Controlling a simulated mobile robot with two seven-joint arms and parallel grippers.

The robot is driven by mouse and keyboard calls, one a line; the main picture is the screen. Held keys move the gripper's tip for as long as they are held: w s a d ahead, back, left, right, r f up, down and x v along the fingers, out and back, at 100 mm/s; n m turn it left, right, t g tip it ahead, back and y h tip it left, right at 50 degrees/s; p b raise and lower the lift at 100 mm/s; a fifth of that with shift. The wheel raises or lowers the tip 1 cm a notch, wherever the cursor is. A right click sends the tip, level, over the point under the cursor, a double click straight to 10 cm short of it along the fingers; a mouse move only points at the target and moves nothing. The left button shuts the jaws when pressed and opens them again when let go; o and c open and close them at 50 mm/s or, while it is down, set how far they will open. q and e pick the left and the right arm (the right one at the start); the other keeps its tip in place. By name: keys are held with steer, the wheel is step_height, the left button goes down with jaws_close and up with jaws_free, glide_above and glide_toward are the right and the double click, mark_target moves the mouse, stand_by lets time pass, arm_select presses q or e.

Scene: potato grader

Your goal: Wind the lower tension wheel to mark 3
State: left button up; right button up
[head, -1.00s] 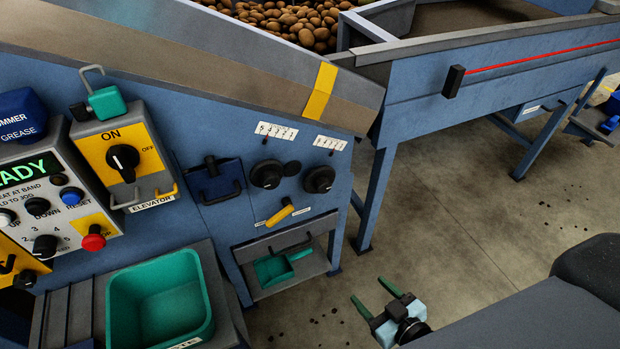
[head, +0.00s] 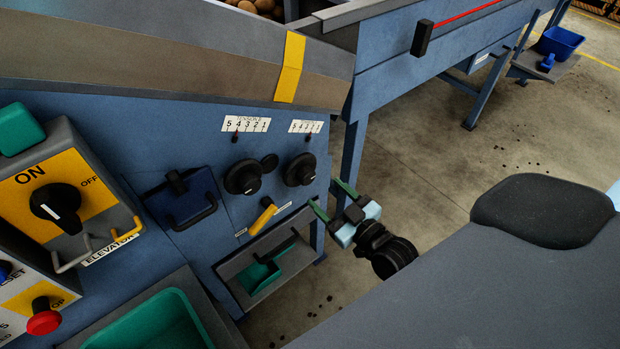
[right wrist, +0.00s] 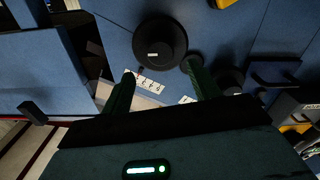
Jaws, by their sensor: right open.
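Two black round wheels, a left wheel (head: 243,177) and a right wheel (head: 300,170), sit on the blue panel. Each has a white number scale above it, the left scale (head: 246,124) and the right scale (head: 306,126), with a small dark pointer below. The pointer readings are too small to tell surely, and no readable label shows which wheel is the lower one. My right gripper (head: 331,199) is open and empty, right of and below the right wheel, apart from it. In the right wrist view a wheel (right wrist: 160,42) lies beyond the open fingers. My left gripper is out of view.
A yellow handle (head: 263,216) and a recess with a green scoop (head: 258,277) are below the wheels. A dark blue box with a handle (head: 184,198) is left of them. A green bin (head: 160,325) and switch boxes stand nearer. Open floor lies to the right.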

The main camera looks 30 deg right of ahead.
mark_target(310, 178)
steer(key=w, duration=0.4)
steer(key=w+a, duration=0.1)
steer(key=shift+w, duration=0.8)
steer(key=c, duration=1)
